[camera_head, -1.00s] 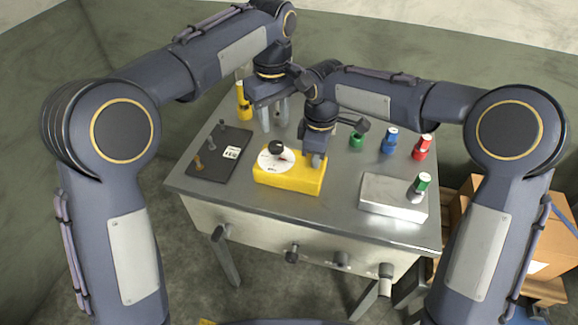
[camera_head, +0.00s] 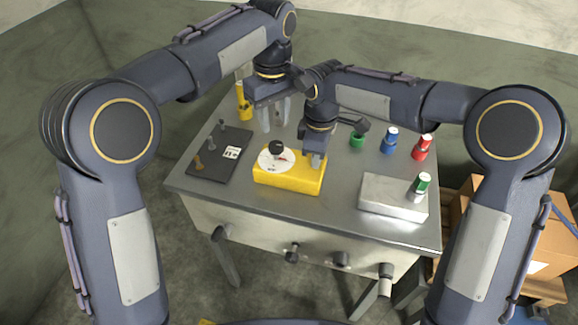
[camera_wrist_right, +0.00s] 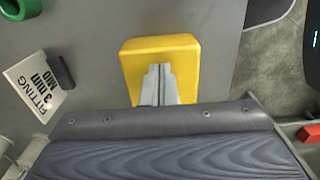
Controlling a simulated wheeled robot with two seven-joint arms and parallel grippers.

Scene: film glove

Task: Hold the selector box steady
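The selector box is a yellow block (camera_head: 290,181) with a white dial and a black knob (camera_head: 277,147) on its left part. It lies on the grey table. My right gripper (camera_head: 316,161) is at the right end of the box's top. In the right wrist view, its two fingers (camera_wrist_right: 158,84) are together over the yellow top (camera_wrist_right: 160,46), with nothing visible between them. Whether the tips touch the top is unclear. The dial is hidden in that view. My left gripper (camera_head: 274,113) is open and empty, behind the box, with its fingers apart pointing down.
A dark mat (camera_head: 215,165) with small pegs and a label lies left of the box. A yellow bottle (camera_head: 243,102) stands behind it. Green (camera_head: 356,141), blue (camera_head: 390,141) and red (camera_head: 421,148) items stand at right.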

